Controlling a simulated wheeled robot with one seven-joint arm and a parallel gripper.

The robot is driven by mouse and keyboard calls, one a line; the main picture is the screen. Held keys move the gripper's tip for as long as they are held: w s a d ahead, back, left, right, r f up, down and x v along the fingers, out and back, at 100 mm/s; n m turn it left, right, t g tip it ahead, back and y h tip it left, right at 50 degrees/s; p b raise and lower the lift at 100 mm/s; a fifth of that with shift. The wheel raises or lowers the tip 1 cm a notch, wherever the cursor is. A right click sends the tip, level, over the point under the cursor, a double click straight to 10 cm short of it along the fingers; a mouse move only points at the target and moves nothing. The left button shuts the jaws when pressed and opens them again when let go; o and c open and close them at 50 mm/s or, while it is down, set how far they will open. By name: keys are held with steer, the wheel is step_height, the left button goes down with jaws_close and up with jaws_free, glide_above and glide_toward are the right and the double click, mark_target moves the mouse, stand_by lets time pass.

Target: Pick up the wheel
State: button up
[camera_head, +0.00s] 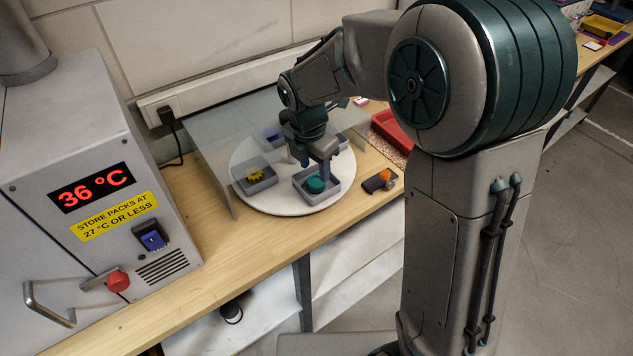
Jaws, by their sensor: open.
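A white round turntable (285,207) on the wooden bench carries small grey trays. The front tray (330,198) holds a teal round piece (315,185) that may be the wheel; its shape is too small to be sure. The left tray (262,187) holds a yellow toothed piece (255,175). A blue-purple piece (272,136) shows at the back, behind the clear panel. My gripper (314,166) is open and points down over the front tray, close to the teal piece. Whether the fingers touch it or the tray, I cannot tell.
Clear panels (212,165) stand at the turntable's left and back. A dark block with an orange knob (384,175) lies right of it. A red tray (392,131) is behind. A grey cabinet (85,190) reading 36 °C stands left. The bench front is clear.

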mark_target(316, 180)
steer(key=f, duration=0.4)
steer(key=shift+w+d+f, duration=0.15)
steer(key=shift+d, duration=0.05)
steer(key=c, duration=0.6)
